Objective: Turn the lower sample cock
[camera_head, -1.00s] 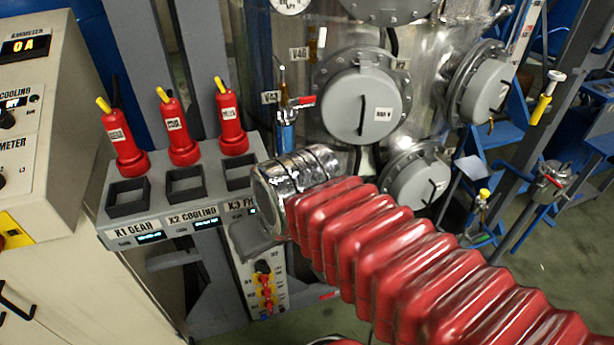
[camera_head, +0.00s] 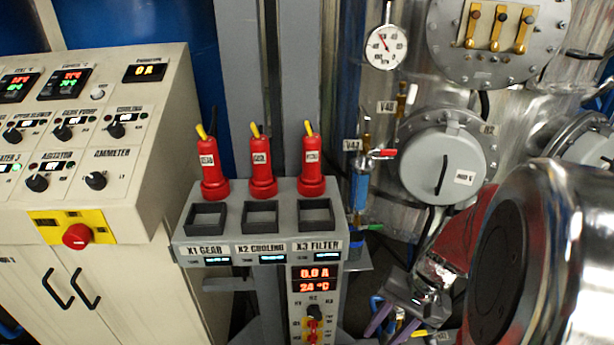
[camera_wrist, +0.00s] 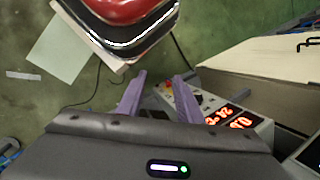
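A blue sample cylinder (camera_head: 361,190) tagged V47 stands upright beside the steel vessel in the head view. A cock with a red handle (camera_head: 382,153) is above it. A small green handle (camera_head: 374,227) shows at its lower end, seemingly the lower sample cock; its detail is too small to make out. My gripper (camera_head: 392,322) is below and to the right of the cylinder, apart from it, with purple fingers pointing downward. In the wrist view my gripper (camera_wrist: 160,76) shows both fingers spread with nothing between them. The cock cannot be made out there.
A grey post panel (camera_head: 262,225) with several red plugs stands left of the cylinder. A cream control cabinet (camera_head: 110,140) is further left. A round flange (camera_head: 442,168) and a pressure gauge (camera_head: 386,46) are on the right. Green floor (camera_wrist: 215,30) is open in the wrist view.

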